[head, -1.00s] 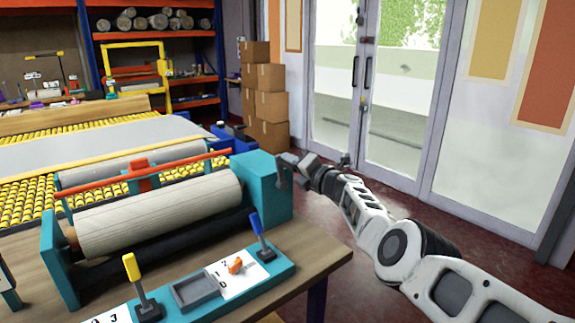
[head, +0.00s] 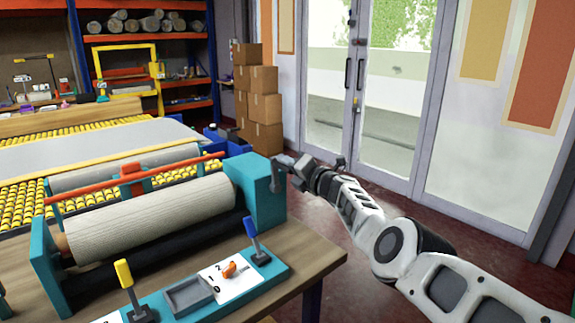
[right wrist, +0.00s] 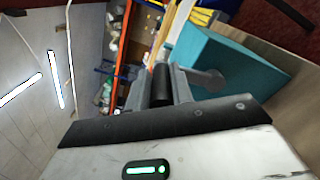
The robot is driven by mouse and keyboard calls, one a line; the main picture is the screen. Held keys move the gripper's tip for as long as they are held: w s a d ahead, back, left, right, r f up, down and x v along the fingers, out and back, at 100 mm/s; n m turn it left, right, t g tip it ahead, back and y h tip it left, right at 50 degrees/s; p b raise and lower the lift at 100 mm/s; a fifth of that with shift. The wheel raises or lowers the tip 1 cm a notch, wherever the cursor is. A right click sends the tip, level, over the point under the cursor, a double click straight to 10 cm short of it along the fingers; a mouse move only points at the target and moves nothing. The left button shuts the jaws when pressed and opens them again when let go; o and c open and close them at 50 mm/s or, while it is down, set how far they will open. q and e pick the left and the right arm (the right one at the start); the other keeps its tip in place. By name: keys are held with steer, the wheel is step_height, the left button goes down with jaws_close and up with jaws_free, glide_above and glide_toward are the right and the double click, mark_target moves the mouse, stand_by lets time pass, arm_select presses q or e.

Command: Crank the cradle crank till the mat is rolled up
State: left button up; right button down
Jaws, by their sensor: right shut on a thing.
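The cradle (head: 262,200) has teal end blocks and stands on the wooden table, with a grey-beige mat roll (head: 150,217) lying across it. A flat grey sheet (head: 90,150) lies on yellow rollers behind. A grey metal crank arm (head: 278,178) sticks out from the right teal block. My right gripper (head: 296,165) is at the crank, beside that block. In the right wrist view, the dark crank grip (right wrist: 162,84) sits between the fingers, and the gripper is shut on it. The metal crank hub (right wrist: 208,79) meets the teal block there. My left gripper is not in view.
A teal control strip with a yellow lever (head: 125,275), a blue lever (head: 252,232) and an orange knob (head: 230,269) lies in front of the cradle. Cardboard boxes (head: 262,107) stand behind. Open floor lies right of the table, before glass doors (head: 385,110).

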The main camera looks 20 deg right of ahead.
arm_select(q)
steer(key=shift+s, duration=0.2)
arm_select(e)
steer(key=shift+d+f, duration=0.2)
steer(key=shift+f, duration=0.3)
steer(key=c, duration=1.2)
jaws_free()
steer(key=shift+d, duration=0.1)
steer(key=shift+c, duration=0.2)
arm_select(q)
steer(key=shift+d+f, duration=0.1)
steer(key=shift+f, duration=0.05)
arm_select(e)
steer(key=shift+r, duration=0.1)
steer(key=shift+r, duration=0.1)
steer(key=shift+s+d+p, duration=0.2)
steer(key=shift+s+p, duration=0.5)
steer(key=shift+p, duration=0.45)
arm_select(q)
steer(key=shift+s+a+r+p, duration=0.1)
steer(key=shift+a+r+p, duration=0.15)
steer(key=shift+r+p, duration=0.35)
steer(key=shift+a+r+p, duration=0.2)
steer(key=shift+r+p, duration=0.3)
steer(key=shift+p, duration=0.05)
arm_select(e)
steer(key=v, duration=1.4)
steer(key=shift+s, duration=0.25)
